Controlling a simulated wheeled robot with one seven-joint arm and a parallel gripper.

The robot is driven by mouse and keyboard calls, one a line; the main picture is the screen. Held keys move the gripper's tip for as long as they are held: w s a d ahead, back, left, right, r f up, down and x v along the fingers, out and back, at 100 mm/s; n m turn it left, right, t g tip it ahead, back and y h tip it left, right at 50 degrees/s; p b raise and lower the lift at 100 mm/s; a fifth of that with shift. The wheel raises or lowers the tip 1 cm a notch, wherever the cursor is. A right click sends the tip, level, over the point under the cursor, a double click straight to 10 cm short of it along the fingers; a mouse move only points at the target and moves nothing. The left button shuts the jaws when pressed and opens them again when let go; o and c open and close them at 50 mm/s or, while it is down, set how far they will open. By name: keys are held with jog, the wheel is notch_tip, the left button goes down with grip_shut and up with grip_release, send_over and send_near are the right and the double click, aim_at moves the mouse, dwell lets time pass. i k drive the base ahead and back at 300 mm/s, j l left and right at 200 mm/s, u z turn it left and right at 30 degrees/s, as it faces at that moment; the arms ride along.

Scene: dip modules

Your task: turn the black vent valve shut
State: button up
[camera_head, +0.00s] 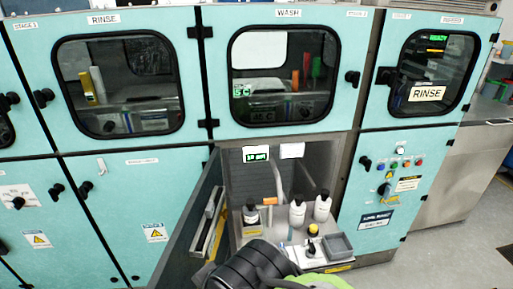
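Inside the open lower bay, a small black fitting (311,249) stands on a white plate near the front of the floor. A yellow-topped black knob (314,230) stands just behind it. I cannot tell for sure which of these is the vent valve, nor how it is turned. A black, ribbed, rounded part of my arm (248,268) rises from the bottom edge, in front of the bay. No fingertips show, so I cannot tell whether my gripper is open, and I see no contact with the fitting.
Two white black-capped bottles (297,210) and a dark-capped bottle (250,213) stand behind. A grey tray (339,245) sits to the right. The open bay door (196,222) bounds the left side. A control panel (392,190) with knobs and buttons is right of the bay.

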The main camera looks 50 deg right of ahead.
aim_at(312, 249)
jog(key=z, duration=1.45)
